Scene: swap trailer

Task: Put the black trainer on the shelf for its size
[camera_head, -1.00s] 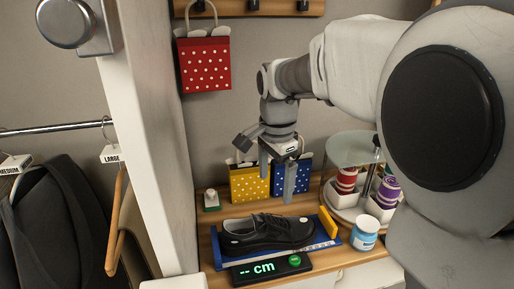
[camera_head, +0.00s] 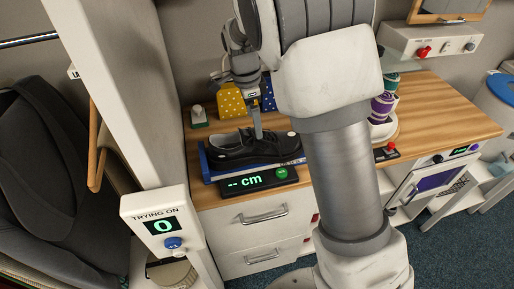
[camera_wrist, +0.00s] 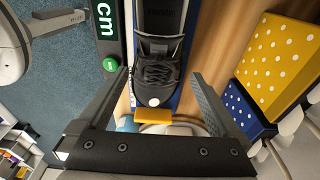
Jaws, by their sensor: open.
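The black trainer (camera_head: 243,149) lies on a blue measuring board (camera_head: 207,174) on the wooden counter. It also shows from above in the wrist view (camera_wrist: 157,72), with its light-tipped end by a yellow block (camera_wrist: 153,115). The board's display (camera_head: 246,182) reads "-- cm" beside a green button (camera_head: 281,172). My gripper (camera_head: 240,108) is just above the trainer. In the wrist view my gripper (camera_wrist: 160,95) is open, one finger on each side of the trainer, with gaps showing. Whether the fingertips reach down beside the shoe cannot be told. No size-marked shelf can be made out.
Yellow (camera_head: 230,100) and blue (camera_head: 267,92) dotted bags stand close behind the trainer. A stand with cups (camera_head: 383,105) is to the right, partly behind my arm. A white post with a "TRYING ON 0" panel (camera_head: 162,226) stands left. The right counter top (camera_head: 445,110) is clear.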

